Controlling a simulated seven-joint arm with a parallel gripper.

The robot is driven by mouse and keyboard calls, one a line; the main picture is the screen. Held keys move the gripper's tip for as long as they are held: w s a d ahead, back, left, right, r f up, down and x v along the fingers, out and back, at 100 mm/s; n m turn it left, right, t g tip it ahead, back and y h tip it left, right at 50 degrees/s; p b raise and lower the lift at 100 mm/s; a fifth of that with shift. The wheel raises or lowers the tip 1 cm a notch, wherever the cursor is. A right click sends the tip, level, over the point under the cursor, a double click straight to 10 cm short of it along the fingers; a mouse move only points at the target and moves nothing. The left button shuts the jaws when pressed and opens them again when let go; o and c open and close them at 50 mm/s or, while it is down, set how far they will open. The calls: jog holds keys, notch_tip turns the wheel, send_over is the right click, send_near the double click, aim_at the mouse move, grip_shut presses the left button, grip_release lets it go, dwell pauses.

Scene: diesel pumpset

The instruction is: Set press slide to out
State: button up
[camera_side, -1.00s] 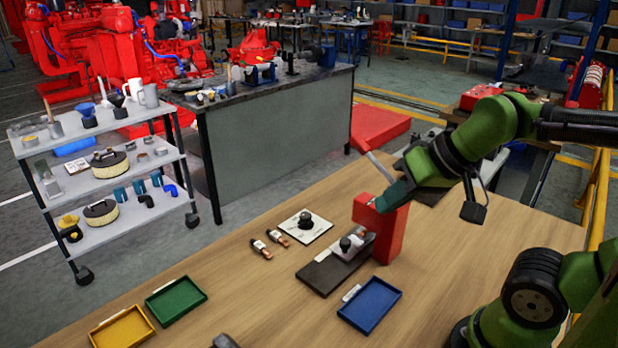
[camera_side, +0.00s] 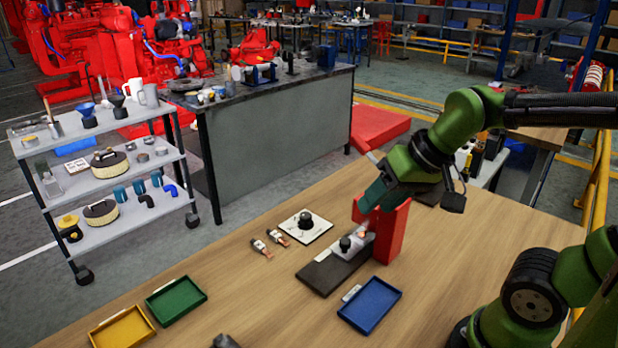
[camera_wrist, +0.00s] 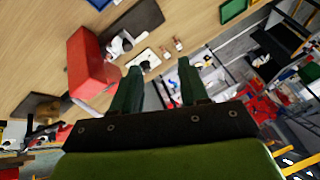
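The red press (camera_side: 392,230) stands on the wooden table, with a dark base plate (camera_side: 322,274) in front. A pale metal slide block with a black knob (camera_side: 345,243) sits on the plate near the red column; its exact travel position is hard to tell. My gripper (camera_side: 364,206) is beside the upper part of the red column, above the slide. In the wrist view my gripper (camera_wrist: 157,78) has its two green fingers apart with nothing between them. The red press (camera_wrist: 90,65) is left of the fingers there, and the dark plate (camera_wrist: 138,20) lies beyond.
A white plate with a black knob (camera_side: 305,222) and two small copper-tipped parts (camera_side: 268,243) lie left of the press. Blue (camera_side: 370,303), green (camera_side: 176,299) and yellow (camera_side: 122,328) trays are nearer the front. Bare table lies between the green and blue trays.

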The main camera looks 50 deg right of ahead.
aim_at(345, 240)
jog(key=shift+o, duration=0.8)
jog(key=w+d+f+g, duration=0.1)
jog(key=w+d+g, duration=0.1)
jog(key=w, duration=0.3)
jog(key=w+d+f+n+g+h, duration=0.1)
jog(key=w+d+g, duration=0.2)
jog(key=w, duration=0.2)
jog(key=shift+d+f, duration=0.2)
jog(key=shift+f, duration=0.2)
jog(key=shift+n+g+h, duration=0.4)
jog(key=shift+g, duration=0.1)
jog(key=f, duration=0.5)
jog(key=w+f, duration=0.1)
jog(key=f, duration=0.4)
jog(key=d+f, duration=0.1)
jog(key=f, duration=0.4)
jog(key=shift+w+f, duration=0.15)
jog(key=shift+f, duration=0.25)
grip_shut()
